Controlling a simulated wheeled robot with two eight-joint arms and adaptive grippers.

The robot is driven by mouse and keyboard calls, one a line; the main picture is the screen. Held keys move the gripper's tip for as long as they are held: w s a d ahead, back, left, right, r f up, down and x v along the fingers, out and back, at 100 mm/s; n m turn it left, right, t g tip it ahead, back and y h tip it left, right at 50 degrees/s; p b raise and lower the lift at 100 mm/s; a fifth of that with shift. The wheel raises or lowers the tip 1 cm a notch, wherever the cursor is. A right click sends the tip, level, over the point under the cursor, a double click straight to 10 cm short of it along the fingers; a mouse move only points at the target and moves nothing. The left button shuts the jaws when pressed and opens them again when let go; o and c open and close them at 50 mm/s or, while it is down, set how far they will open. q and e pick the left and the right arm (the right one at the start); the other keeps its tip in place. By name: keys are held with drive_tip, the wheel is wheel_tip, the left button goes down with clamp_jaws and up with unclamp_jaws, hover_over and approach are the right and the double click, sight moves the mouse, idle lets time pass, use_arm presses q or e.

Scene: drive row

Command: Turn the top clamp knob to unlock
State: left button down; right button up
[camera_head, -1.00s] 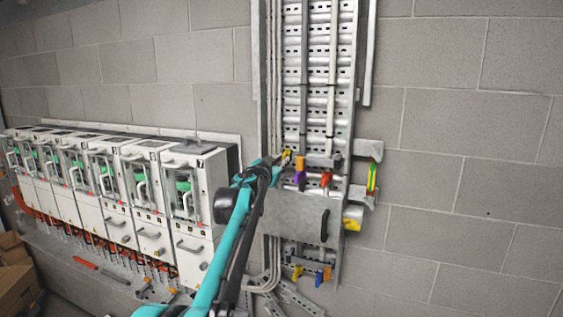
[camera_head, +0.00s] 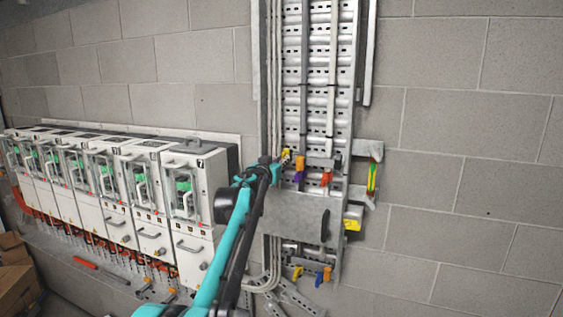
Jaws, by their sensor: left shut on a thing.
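The clamp assembly is on a grey metal plate (camera_head: 295,214) fixed across the perforated vertical rack (camera_head: 318,90). Along its top edge are small coloured knobs: a yellow one (camera_head: 286,155), an orange one (camera_head: 300,162), a purple one (camera_head: 298,178) and a red one (camera_head: 326,178). My left gripper (camera_head: 279,163) is at the top left of the plate, shut at the yellow knob, whose far part shows just beyond the fingertips. The fingers are small and partly hidden by my wrist. My right gripper is not in view.
A yellow part (camera_head: 353,218) sticks out right of the plate. A bracket with a yellow-green strip (camera_head: 372,177) is on the wall. Yellow, blue and orange knobs (camera_head: 319,277) sit below the plate. White drive cabinets (camera_head: 187,205) line the left; the right wall is bare.

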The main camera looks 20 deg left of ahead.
use_arm(q)
drive_tip(key=shift+f, duration=0.1)
drive_tip(key=c, duration=1.6)
unclamp_jaws()
drive_tip(key=s+m+b, duration=0.2)
drive_tip(key=s+m, duration=0.6)
drive_tip(key=m, duration=1)
drive_tip(key=s+d+f+n+g+y+b, duration=0.1)
drive_tip(key=s+f+n+y+b, duration=0.1)
drive_tip(key=s+f+n+b, duration=0.2)
drive_tip(key=s+d+f+n+g+y+b, duration=0.1)
drive_tip(key=s+f+n+b, duration=0.3)
drive_tip(key=f+b, duration=0.5)
drive_tip(key=s+d+f+n+g+y+b, duration=0.1)
drive_tip(key=s+f+b, duration=0.6)
drive_tip(key=f, duration=0.9)
drive_tip(key=shift+d+n+y+b, duration=0.3)
drive_tip(key=shift+d+n+y, duration=0.65)
drive_tip(key=shift+n, duration=0.65)
